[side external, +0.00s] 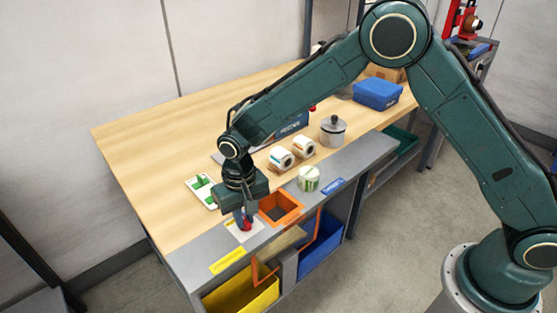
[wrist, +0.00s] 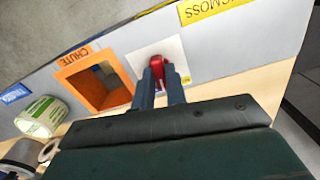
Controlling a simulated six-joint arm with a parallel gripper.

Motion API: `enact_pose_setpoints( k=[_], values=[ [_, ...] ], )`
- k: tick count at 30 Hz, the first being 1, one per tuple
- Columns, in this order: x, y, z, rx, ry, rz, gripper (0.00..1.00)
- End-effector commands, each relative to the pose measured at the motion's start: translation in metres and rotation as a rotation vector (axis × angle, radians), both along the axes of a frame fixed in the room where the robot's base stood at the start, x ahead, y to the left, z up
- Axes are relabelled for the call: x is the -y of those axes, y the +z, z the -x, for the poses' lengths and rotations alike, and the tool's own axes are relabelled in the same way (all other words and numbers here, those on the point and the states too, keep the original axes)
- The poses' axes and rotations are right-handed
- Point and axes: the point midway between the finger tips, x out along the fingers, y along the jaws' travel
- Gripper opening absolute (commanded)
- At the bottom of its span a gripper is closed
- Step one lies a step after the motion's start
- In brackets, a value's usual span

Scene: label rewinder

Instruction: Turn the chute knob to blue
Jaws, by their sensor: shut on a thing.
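The red chute knob (wrist: 157,61) sits on a white plate (wrist: 173,47) beside the orange-framed chute opening (wrist: 94,80). My gripper (wrist: 159,76) is pointed down at the knob, with its two blue fingers closed on either side of it. In the side view my gripper (side external: 243,218) is low over the plate (side external: 256,226), and the knob is mostly hidden by the fingers. A small yellow mark (wrist: 186,80) shows on the plate's edge in the wrist view. I cannot tell which colour the knob points at.
A yellow label (side external: 228,260) and a blue label (side external: 333,186) lie on the grey front strip. Below are a yellow bin (side external: 240,295) and a blue bin (side external: 322,247). A green-and-white roll (side external: 309,179) stands right of the chute; two white rolls (side external: 281,158) and a lidded pot (side external: 333,133) are behind.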

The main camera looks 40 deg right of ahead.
Motion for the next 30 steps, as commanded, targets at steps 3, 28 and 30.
enact_pose_setpoints(
  k=[3,28,30],
  values=[
    [-0.0001,0.0006,-0.0001,0.0,-0.081,0.0,0.0],
    [-0.0002,0.001,-0.0002,0.001,-0.486,-0.001,0.0],
    [-0.0002,0.001,-0.0002,0.001,-0.487,-0.001,0.0]
  ],
)
